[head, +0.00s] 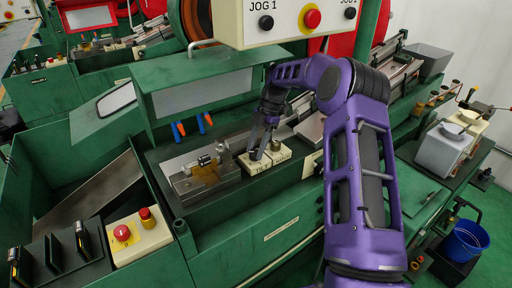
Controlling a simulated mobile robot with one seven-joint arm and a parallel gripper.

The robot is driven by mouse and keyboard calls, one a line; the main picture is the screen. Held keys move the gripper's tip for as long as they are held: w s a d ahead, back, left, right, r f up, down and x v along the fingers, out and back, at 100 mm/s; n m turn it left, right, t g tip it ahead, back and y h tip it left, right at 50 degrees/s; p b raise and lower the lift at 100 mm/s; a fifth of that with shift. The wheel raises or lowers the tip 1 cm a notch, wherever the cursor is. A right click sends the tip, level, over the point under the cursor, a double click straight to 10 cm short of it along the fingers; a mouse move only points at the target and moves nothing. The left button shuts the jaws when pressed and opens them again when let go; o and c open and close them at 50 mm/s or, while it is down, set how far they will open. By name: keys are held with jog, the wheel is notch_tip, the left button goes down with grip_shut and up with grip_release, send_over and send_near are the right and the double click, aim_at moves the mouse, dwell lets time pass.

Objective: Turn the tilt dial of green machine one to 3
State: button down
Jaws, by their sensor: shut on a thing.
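The green machine (225,232) fills the middle of the head view, and my purple arm reaches over it from the right. A small cream dial block (282,158) with dark lettering, too small to read surely, sits on its bed. My gripper (262,152) points down onto the left part of this block. Its dark fingers are shut on a small dial there. The fingers hide the dial, so I cannot tell its setting.
A clamp-like metal fixture (205,172) stands left of the block. A green hood with a clear window (200,93) is behind it. A cream JOG 1 panel (290,20) hangs above. A red stop button (122,232) is at the lower left. A blue bucket (465,241) stands at right.

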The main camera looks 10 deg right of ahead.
jog(key=shift+c, duration=2.1)
grip_release()
